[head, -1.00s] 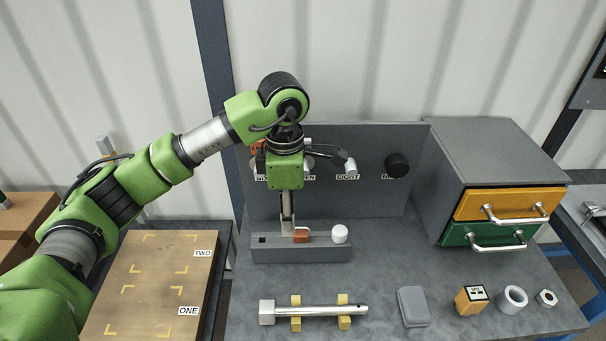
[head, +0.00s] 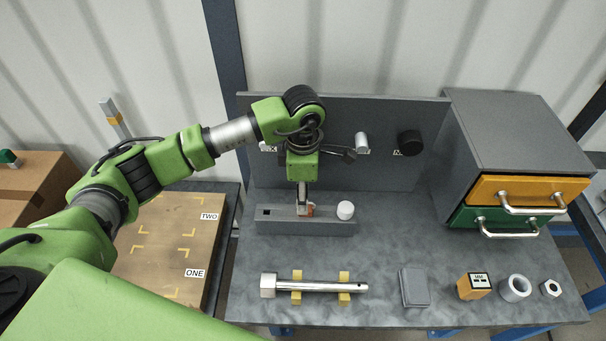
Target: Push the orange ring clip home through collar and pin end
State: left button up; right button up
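The small orange clip (head: 310,210) sits upright in the grey holder block (head: 275,225), partly hidden. My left gripper (head: 303,208) points down at the clip; its fingertips overlap the clip, and I cannot tell whether they have closed on it. The silver pin (head: 320,286) lies level on two yellow rests (head: 344,288), its head to the left. A dark hole shows near its right end. A pale grey ring, likely the collar (head: 503,287), lies apart at the right of the table. My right gripper is not in view.
A white knob (head: 345,210) stands on the holder block. A grey panel with pegs (head: 385,175) rises behind it. A drawer cabinet (head: 505,135) stands back right. A grey block (head: 414,287), an orange block (head: 473,286) and a nut (head: 550,288) lie in front.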

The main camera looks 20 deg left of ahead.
pick_arm(q)
jog(key=shift+f+p, duration=0.35)
jog(key=shift+f, duration=1.5)
jog(key=shift+s+r, duration=0.1)
grip_shut()
